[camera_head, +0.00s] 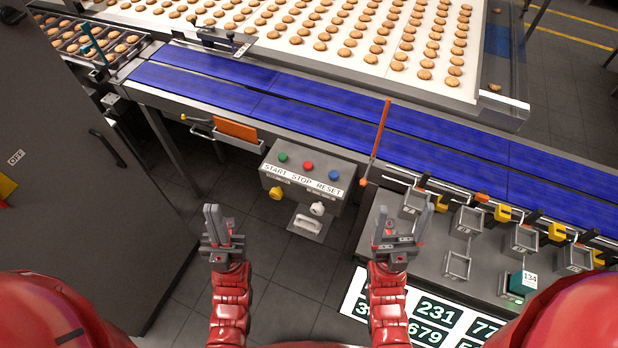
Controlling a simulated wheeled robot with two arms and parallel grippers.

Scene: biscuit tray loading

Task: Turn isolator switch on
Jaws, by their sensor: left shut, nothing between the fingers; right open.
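A dark cabinet (85,200) fills the left side, with a white label reading OFF (16,157) near the left edge. Below the label, part of a yellow plate (6,187) with a red piece shows, cut off by the frame edge; it may be the isolator switch, but its position cannot be told. My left gripper (213,212) is shut and empty, pointing up, to the right of the cabinet and apart from it. My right gripper (404,212) is open and empty, right of the control box. Neither visibly touches anything.
A grey control box (300,198) has START, STOP and RESET buttons and two knobs. Blue conveyors (340,115) cross behind it, below a biscuit-covered white belt. A bench (425,255) with small metal frames stands at right. A black handle (108,148) sticks out of the cabinet.

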